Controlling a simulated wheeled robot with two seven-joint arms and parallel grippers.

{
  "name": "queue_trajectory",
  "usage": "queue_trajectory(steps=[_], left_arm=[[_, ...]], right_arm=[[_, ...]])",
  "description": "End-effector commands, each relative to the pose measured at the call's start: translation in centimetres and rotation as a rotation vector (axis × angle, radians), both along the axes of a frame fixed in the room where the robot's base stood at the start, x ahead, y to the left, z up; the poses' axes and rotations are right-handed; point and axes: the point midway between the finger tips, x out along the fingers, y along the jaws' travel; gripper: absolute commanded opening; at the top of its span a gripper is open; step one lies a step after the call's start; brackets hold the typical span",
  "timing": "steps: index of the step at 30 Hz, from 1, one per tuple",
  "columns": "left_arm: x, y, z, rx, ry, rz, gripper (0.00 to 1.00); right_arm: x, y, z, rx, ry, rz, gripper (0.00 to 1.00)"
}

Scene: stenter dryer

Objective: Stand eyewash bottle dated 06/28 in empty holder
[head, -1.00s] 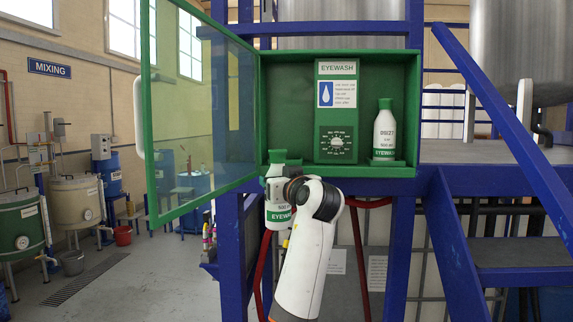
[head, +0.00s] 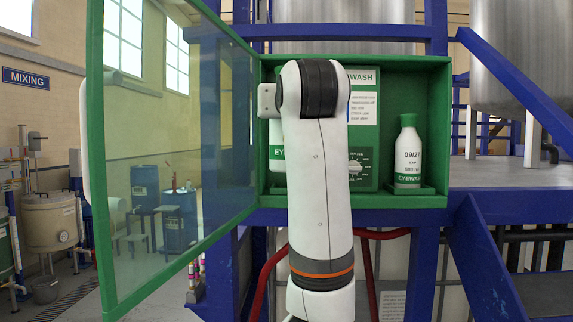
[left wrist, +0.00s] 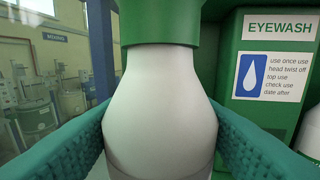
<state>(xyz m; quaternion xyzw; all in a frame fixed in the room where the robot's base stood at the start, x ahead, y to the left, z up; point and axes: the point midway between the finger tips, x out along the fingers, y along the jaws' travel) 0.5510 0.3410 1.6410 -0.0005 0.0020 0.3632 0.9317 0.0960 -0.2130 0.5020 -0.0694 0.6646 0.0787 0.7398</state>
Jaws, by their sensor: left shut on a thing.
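A white eyewash bottle with a green cap fills the left wrist view (left wrist: 160,95), upright between the two teal fingers of my left gripper (left wrist: 160,130), which press on its sides. A strip of this bottle shows in the head view (head: 277,152), left of my arm, in front of the left part of the green cabinet (head: 400,75). No date on it is readable. The left holder is hidden, so I cannot tell whether the bottle touches it. A second bottle (head: 408,155), dated 09/27, stands in the right holder (head: 415,190). My right gripper is not in view.
The cabinet's glazed door (head: 175,140) stands open on the left, close to my arm. An eyewash sign panel (left wrist: 268,70) stands in the cabinet's middle. Blue frame posts and a red hose (head: 270,270) are below.

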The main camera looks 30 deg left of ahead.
Motion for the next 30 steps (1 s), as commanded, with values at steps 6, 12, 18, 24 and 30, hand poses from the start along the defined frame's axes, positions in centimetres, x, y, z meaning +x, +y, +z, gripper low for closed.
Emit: queue_trajectory(steps=[6, 12, 18, 24, 30], left_arm=[[4.8, 3.0, 0.7, 0.001, 0.002, 0.003, 0.07], [9.1, 5.7, 0.7, 0.001, 0.002, 0.003, 0.07], [12.8, 8.0, 0.6, 0.001, -0.001, 0.002, 0.07], [15.1, 9.3, -0.7, 0.001, -0.001, 0.001, 0.07], [14.9, 9.2, -2.8, 0.001, -0.005, 0.001, 0.07]], right_arm=[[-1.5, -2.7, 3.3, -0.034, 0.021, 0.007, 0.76], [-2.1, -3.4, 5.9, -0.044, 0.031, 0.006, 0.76], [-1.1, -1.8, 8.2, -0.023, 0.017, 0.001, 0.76], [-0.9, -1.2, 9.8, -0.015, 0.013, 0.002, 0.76], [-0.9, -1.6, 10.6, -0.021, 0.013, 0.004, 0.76]])
